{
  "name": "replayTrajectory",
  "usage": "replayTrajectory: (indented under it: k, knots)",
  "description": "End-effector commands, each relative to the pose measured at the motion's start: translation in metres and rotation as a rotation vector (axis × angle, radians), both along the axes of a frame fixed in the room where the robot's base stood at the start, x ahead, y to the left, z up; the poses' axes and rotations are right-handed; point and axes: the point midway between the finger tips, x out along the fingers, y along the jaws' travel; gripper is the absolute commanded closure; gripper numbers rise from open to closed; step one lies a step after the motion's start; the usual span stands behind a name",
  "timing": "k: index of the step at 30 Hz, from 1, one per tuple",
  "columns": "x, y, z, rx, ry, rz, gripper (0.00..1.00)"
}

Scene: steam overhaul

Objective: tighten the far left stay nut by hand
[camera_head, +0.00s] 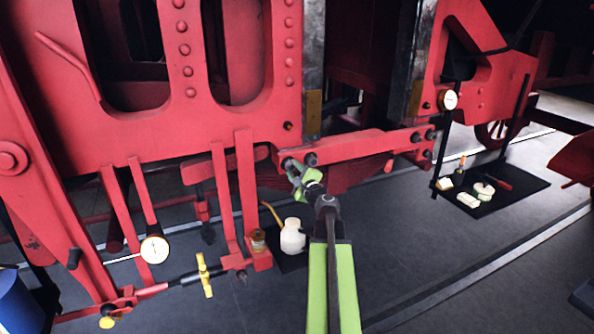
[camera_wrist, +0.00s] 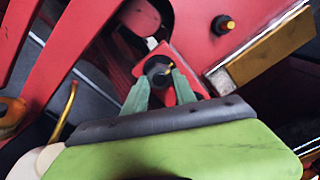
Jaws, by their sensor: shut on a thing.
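The red stay (camera_head: 350,147) runs across the frame in the head view, with dark nuts at both ends. My gripper (camera_head: 291,168) is at its left end, its green fingers shut around the dark nut (camera_head: 285,163) there. In the wrist view my gripper (camera_wrist: 159,78) has one finger on each side of the dark round nut (camera_wrist: 157,66), which shows a yellow mark. Another dark nut (camera_head: 311,159) sits just right of the held one. The fingers hide part of the held nut in the head view.
A dial gauge (camera_head: 154,249) and a yellow-handled valve (camera_head: 204,275) are at lower left. Another gauge (camera_head: 448,100) and a black mat (camera_head: 520,188) with small items are at right. Open floor lies between.

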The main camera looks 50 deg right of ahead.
Motion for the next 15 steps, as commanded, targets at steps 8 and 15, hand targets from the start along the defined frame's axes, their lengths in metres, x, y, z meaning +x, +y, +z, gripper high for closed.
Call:
replayTrajectory:
  k: [8,15]
  knots:
    - [-0.0012,-0.0007,-0.0009,0.033,-0.013,-0.003,1.0]
    - [-0.001,-0.0005,-0.0008,0.034,-0.013,-0.003,1.0]
